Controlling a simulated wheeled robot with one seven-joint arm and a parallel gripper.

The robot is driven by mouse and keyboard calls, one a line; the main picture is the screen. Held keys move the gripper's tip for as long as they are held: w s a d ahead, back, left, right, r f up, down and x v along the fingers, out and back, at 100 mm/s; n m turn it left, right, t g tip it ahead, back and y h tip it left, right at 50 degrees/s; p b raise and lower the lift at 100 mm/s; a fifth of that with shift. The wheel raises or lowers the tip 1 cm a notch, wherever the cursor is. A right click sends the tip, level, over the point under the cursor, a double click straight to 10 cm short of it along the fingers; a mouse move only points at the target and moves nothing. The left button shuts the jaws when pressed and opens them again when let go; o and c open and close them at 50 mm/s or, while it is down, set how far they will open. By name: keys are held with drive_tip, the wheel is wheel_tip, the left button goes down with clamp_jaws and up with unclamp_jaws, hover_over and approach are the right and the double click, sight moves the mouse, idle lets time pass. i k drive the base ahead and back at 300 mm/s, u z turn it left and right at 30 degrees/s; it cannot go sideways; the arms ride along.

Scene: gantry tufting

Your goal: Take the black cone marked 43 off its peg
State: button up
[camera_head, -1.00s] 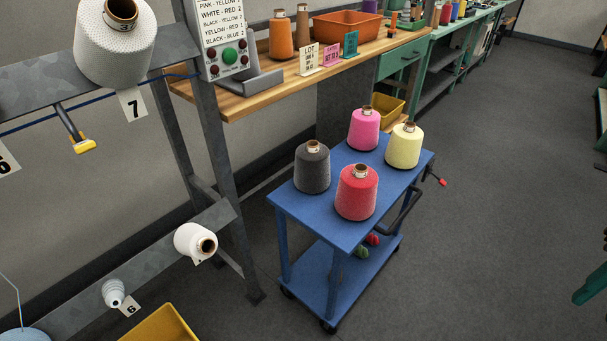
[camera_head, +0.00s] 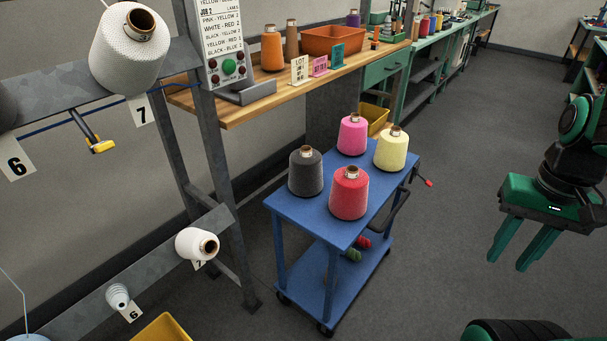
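A dark grey to black cone (camera_head: 305,174) stands upright on the top of a blue trolley (camera_head: 290,209), at its left corner. No number 43 is readable on it. Part of another dark cone (camera_head: 6,108) shows at the left picture edge, on the rack above the card marked 6; its peg and any number on it are hidden or out of view. My gripper (camera_head: 508,263) hangs at the right, over the floor. Its two green fingers are apart with nothing between them. It is well clear of the trolley and of both dark cones.
Pink (camera_head: 352,134), yellow (camera_head: 391,150) and red (camera_head: 349,195) cones share the trolley top. A white cone (camera_head: 130,50) sits on the upper rack beam by card 7. A wooden bench (camera_head: 250,108) stands behind. The floor right of the trolley is clear.

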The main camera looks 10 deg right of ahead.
sight(305, 171)
drive_tip(key=i, duration=1)
